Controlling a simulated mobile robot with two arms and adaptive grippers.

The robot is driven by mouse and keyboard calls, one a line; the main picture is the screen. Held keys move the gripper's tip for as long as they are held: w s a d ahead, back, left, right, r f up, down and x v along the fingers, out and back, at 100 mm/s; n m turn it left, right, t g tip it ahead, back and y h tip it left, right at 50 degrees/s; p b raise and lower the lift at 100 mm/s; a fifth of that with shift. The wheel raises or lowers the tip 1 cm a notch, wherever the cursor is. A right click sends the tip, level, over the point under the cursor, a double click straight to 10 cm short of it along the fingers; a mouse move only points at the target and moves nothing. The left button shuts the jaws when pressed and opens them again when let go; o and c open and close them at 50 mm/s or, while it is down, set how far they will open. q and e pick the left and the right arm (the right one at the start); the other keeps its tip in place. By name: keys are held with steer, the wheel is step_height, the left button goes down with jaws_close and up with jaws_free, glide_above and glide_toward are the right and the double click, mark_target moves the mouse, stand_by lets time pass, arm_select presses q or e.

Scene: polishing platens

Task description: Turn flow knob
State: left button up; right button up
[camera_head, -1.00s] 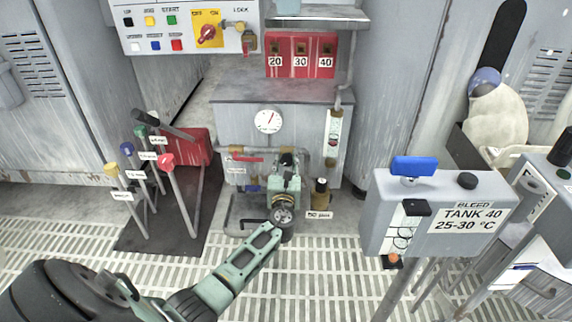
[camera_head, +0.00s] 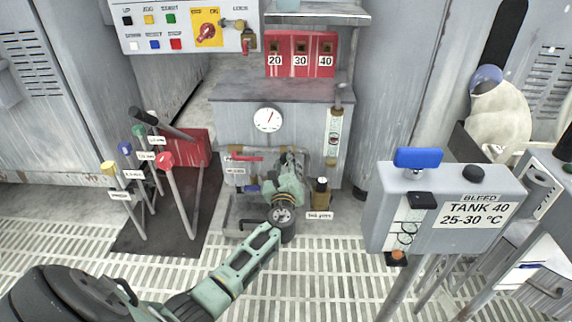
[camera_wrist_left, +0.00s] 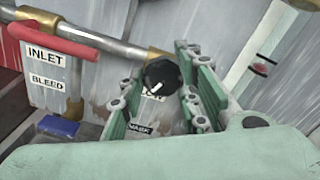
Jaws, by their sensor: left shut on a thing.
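The label under the knob is partly hidden. In the head view my left gripper (camera_head: 291,160) is at the front of the grey cabinet (camera_head: 226,122) and covers the knob there. My right gripper is not in view.
A red lever (camera_wrist_left: 55,37) sits left of the knob, with INLET and BLEED labels below it and a blue handle (camera_wrist_left: 57,126) lower down. A glass tube gauge (camera_head: 333,130) stands right. Coloured levers (camera_head: 165,160) stand left, and a TANK 40 box (camera_head: 440,240) stands right.

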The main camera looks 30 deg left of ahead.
arm_select(q)
steer(key=shift+s+a+f, duration=0.15)
steer(key=shift+a+f, duration=0.05)
steer(key=shift+a, duration=0.05)
steer(key=o, duration=1.1)
steer(key=shift+c, duration=0.2)
steer(key=shift+s+d, duration=0.1)
steer(key=shift+d, duration=0.1)
steer(key=v, duration=0.7)
steer(key=shift+s, duration=0.1)
